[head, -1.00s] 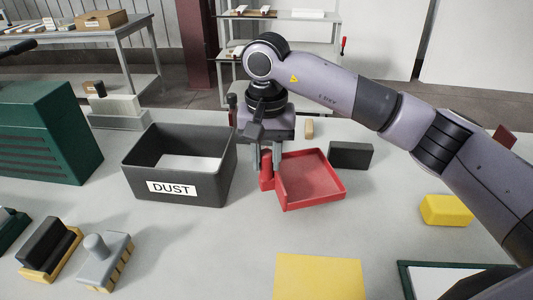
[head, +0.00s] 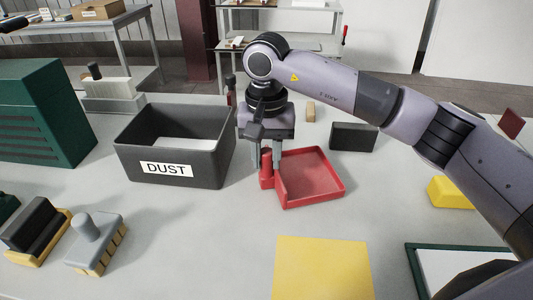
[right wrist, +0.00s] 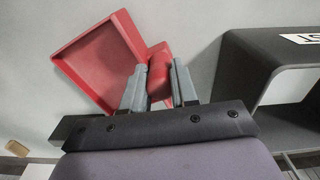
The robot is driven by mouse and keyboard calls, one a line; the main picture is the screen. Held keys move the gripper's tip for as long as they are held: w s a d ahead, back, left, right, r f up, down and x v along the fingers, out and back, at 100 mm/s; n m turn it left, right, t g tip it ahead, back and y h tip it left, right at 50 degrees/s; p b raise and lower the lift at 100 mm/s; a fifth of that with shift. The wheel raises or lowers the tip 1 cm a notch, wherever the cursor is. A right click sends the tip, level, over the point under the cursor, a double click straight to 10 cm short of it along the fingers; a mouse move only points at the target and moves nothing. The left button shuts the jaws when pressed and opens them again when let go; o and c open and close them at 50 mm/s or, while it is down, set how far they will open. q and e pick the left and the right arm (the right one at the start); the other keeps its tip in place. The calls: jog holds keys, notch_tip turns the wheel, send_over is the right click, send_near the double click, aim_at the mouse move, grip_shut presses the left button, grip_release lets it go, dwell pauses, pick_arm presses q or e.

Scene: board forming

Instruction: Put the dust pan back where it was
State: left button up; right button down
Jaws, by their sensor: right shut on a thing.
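The red dust pan (head: 312,178) is a square tray with a stubby handle at its left side. In the head view it is right of the dark box labelled DUST (head: 146,168), at or just above the table. My right gripper (head: 265,168) points down and is shut on the dust pan's handle. In the right wrist view the two fingers (right wrist: 159,85) flank the red handle, and the pan's tray (right wrist: 100,62) extends up and left. I cannot tell whether the pan touches the table.
A dark block (head: 354,136) and a small tan block (head: 310,112) lie behind the pan. A yellow sheet (head: 322,268) lies in front, and a yellow block (head: 452,193) to the right. A stamp-like grey tool (head: 97,242) and a black-topped brush (head: 38,232) sit front left.

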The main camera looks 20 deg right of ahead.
jog(key=shift+f+b, duration=0.3)
jog(key=shift+c, duration=2.4)
grip_release()
jog(key=shift+r, duration=3.6)
